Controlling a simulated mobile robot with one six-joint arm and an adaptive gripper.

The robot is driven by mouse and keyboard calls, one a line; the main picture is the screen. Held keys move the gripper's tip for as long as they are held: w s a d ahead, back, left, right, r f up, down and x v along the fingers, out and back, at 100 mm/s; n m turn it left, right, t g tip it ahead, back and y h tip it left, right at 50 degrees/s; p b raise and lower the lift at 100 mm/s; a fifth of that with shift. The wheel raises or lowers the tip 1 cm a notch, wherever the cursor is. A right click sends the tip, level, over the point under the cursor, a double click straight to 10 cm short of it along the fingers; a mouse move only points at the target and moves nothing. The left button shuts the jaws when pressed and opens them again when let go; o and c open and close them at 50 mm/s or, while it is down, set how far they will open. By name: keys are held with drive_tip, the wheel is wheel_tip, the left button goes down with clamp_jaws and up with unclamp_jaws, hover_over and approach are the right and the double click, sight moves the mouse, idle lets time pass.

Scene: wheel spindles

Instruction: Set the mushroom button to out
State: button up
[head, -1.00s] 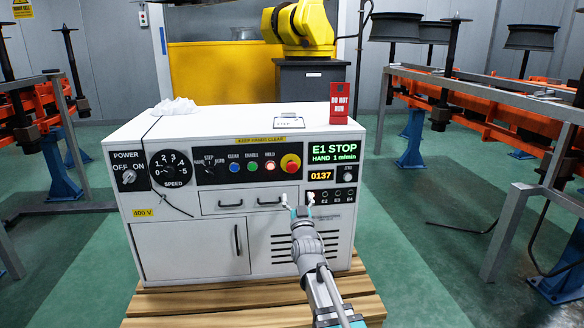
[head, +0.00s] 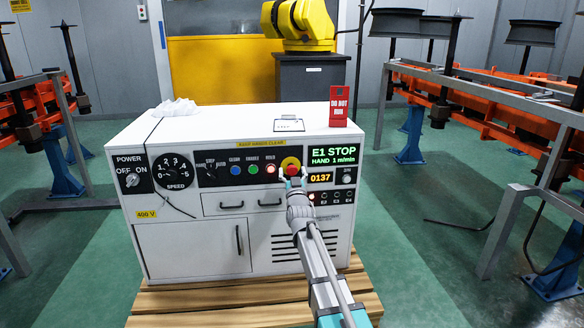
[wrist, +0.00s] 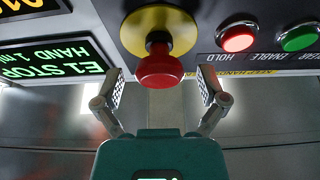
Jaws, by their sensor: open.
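The red mushroom button (head: 291,169) stands on a yellow round plate on the front panel of the white cabinet. In the wrist view the button (wrist: 160,67) shows its red head on a short stem, with the yellow plate (wrist: 185,28) behind it. My gripper (head: 293,175) is in front of the button, partly covering its lower edge in the head view. In the wrist view my gripper (wrist: 161,93) is open, with one finger on each side, a little below the red head and apart from it. The display (head: 334,155) reads "E1 STOP, HAND 1 m/min".
The lit red HOLD button (head: 270,170) and green ENABLE button (head: 253,170) sit left of the mushroom button. Drawer handles (head: 270,202) stick out below the panel.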

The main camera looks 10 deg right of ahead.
drive_tip(key=shift+w+r, duration=0.15)
drive_tip(key=shift+w, duration=0.2)
clamp_jaws()
drive_tip(key=shift+s, duration=0.65)
drive_tip(key=shift+c, duration=1.1)
unclamp_jaws()
drive_tip(key=shift+s, duration=0.1)
drive_tip(key=shift+o, duration=1.1)
drive_tip(key=shift+w, duration=0.2)
